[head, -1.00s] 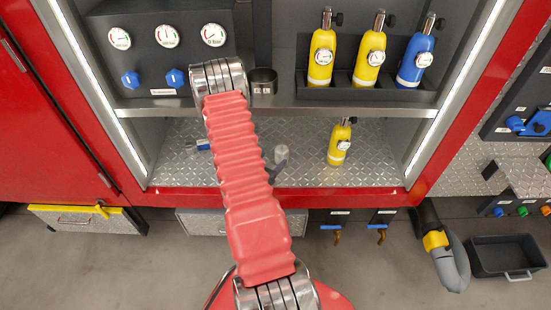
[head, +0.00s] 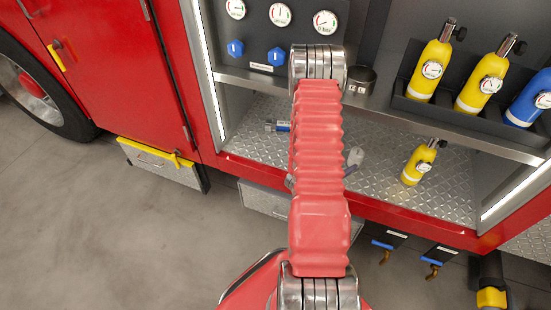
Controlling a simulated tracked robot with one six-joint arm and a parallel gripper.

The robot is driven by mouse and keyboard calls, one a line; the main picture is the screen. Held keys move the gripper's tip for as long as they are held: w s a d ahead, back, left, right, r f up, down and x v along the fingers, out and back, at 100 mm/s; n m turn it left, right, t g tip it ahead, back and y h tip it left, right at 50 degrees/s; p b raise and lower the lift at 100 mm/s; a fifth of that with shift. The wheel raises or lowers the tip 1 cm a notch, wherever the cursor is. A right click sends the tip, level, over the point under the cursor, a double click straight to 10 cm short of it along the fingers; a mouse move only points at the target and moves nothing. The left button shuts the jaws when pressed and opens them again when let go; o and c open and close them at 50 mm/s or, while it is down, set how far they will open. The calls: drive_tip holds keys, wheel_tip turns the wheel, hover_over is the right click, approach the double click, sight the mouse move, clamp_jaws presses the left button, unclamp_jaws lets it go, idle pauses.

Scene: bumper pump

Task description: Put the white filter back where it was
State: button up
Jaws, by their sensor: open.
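I cannot pick out the white filter for certain. A small blue and whitish thing (head: 278,126) lies on the ribbed metal shelf, left of my red arm; it is too small to name. My arm stands across the middle of the view and hides part of the shelf. My gripper (head: 323,170) is mostly hidden behind it; small grey parts that look like its fingers show at the arm's right and lower left edges, apart from each other. Nothing is visible held between them.
Above are a rack of yellow and blue bottles (head: 483,78), a dark cup (head: 359,80), gauges and blue knobs. A drawer with a yellow edge (head: 155,165) juts out at left. Open floor (head: 80,230) lies left.

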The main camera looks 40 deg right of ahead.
drive_tip(key=shift+w, duration=0.1)
drive_tip(key=w+a+r+n+t+y, duration=0.2)
drive_tip(key=w+a+r+t+y, duration=0.1)
drive_tip(key=w+a+r, duration=0.6)
drive_tip(key=w+a+r+n+t+y, duration=0.4)
drive_tip(key=w+r, duration=0.3)
drive_tip(key=w, duration=0.5)
drive_tip(key=w+a+r+n+t+y, duration=0.1)
drive_tip(key=a+r, duration=0.2)
drive_tip(key=a, duration=0.3)
drive_tip(key=w+a+r+n, duration=0.1)
drive_tip(key=a+r, duration=0.3)
drive_tip(key=a, duration=0.1)
drive_tip(key=s+a+r+n+y, duration=0.25)
drive_tip(key=a+r, duration=0.25)
drive_tip(key=a, duration=0.4)
drive_tip(key=s+a+r+n+y, duration=0.2)
drive_tip(key=s+a+r+n, duration=0.15)
drive_tip(key=a+r, duration=0.4)
drive_tip(key=s+a+r+n+g, duration=0.1)
drive_tip(key=s+a, duration=0.3)
drive_tip(key=s, duration=0.4)
drive_tip(key=s+a+r+n+g, duration=0.1)
drive_tip(key=s+a, duration=0.3)
drive_tip(key=s, duration=0.5)
drive_tip(key=shift+a+r+n+g+y, duration=0.15)
drive_tip(key=shift+r+n+g+y, duration=0.25)
drive_tip(key=shift+n, duration=0.5)
drive_tip(key=shift+f, duration=0.1)
